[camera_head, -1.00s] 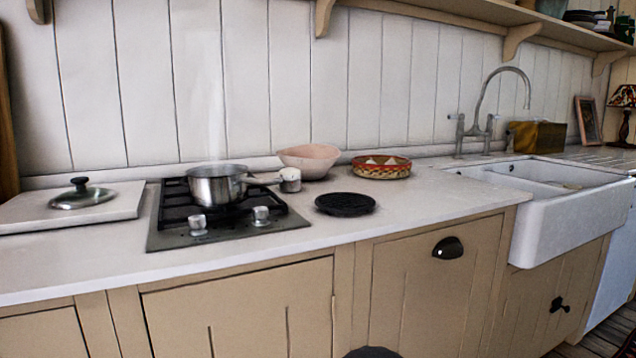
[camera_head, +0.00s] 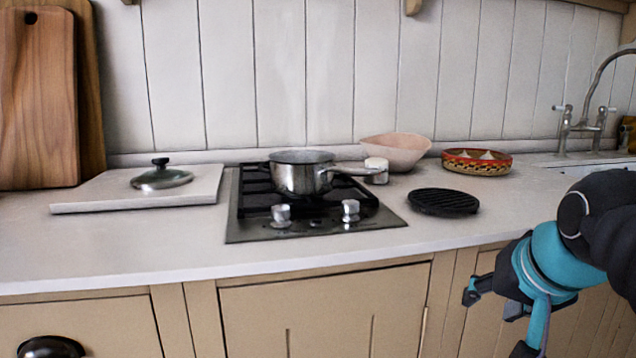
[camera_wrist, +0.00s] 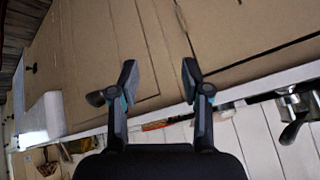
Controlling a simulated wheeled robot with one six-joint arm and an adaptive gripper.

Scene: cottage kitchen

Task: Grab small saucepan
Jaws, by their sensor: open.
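The small saucepan (camera_head: 297,180) is a shiny metal pot on the black hob (camera_head: 240,226). Faint steam rises above the pan. My gripper (camera_head: 497,320) is at the lower right in the head view, in front of the cabinets and below counter height, well apart from the saucepan. In the wrist view, the two fingers of my gripper (camera_wrist: 159,80) are spread with nothing between them.
A glass lid (camera_head: 162,179) lies on a white board (camera_head: 90,196) left of the hob. A black trivet (camera_head: 443,202), a pink bowl (camera_head: 396,152) and a patterned basket (camera_head: 476,162) stand to the right. The front counter strip is clear.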

